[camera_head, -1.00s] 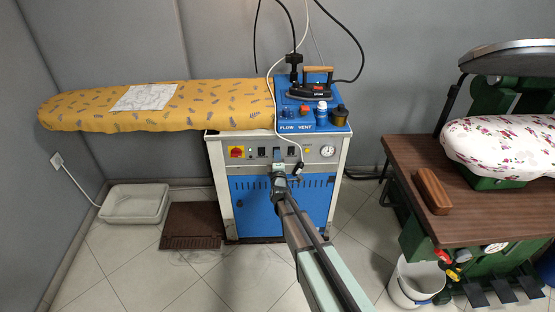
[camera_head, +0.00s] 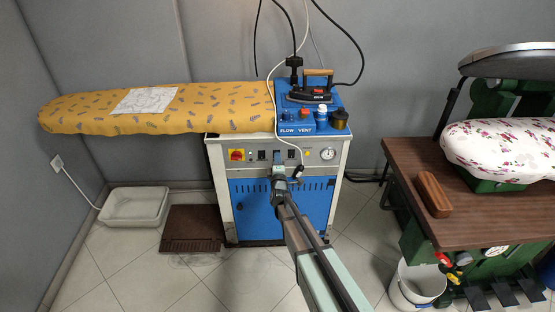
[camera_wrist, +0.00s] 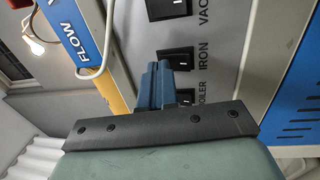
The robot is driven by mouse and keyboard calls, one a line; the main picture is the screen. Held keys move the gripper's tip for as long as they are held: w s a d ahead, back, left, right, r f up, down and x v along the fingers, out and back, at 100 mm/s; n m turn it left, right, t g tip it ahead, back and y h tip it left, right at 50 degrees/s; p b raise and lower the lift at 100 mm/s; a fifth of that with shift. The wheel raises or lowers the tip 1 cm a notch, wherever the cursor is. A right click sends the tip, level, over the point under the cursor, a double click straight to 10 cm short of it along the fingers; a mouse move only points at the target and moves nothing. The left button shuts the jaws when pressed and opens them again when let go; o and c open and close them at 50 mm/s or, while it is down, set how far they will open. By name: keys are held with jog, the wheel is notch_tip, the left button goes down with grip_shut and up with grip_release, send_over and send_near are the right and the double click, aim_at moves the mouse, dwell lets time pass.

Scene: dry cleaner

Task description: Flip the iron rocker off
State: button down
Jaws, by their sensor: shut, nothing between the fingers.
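The blue steam cabinet's grey control panel (camera_head: 300,155) carries a row of black rockers. In the wrist view the rocker labelled IRON (camera_wrist: 178,56) sits between the VAC rocker (camera_wrist: 165,9) and the BOILER rocker (camera_wrist: 186,96). My gripper (camera_head: 278,155) is in front of the panel. In the wrist view its blue fingers (camera_wrist: 157,68) are shut and empty, with their tips just beside and partly over the lower edge of the IRON rocker. I cannot tell whether they touch it. The rocker's on or off position is not clear.
The iron (camera_head: 308,94) stands on the blue top. A brown table (camera_head: 465,220) is at right.

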jog(key=s+r, duration=0.1)
jog(key=s, duration=1.2)
jog(key=shift+r, duration=0.15)
jog(key=s+a+f+m+g+y, duration=0.2)
jog(key=s+f+m+g, duration=0.4)
jog(key=f, duration=0.3)
jog(key=s+a+f+m+g+y, duration=0.1)
jog(key=s+a+f+m+g, duration=0.1)
jog(key=s+f+m+g, duration=0.55)
jog(key=s+d+f+m+g+h, duration=0.1)
jog(key=s+d+f+g, duration=0.3)
jog(key=s, duration=0.9)
jog(key=s+d+f+m+g+h, duration=0.1)
jog(key=s+d+f+g, duration=0.3)
jog(key=s, duration=1)
jog(key=s+d+f+m+g+h, duration=0.1)
jog(key=s+d+f+g, duration=0.3)
jog(key=s, duration=0.9)
jog(key=d+f+m, duration=0.1)
jog(key=d+f, duration=0.2)
jog(key=d, duration=0.2)
jog(key=shift+s+f+g, duration=0.2)
jog(key=shift+s+g, duration=0.15)
jog(key=shift+s, duration=0.05)
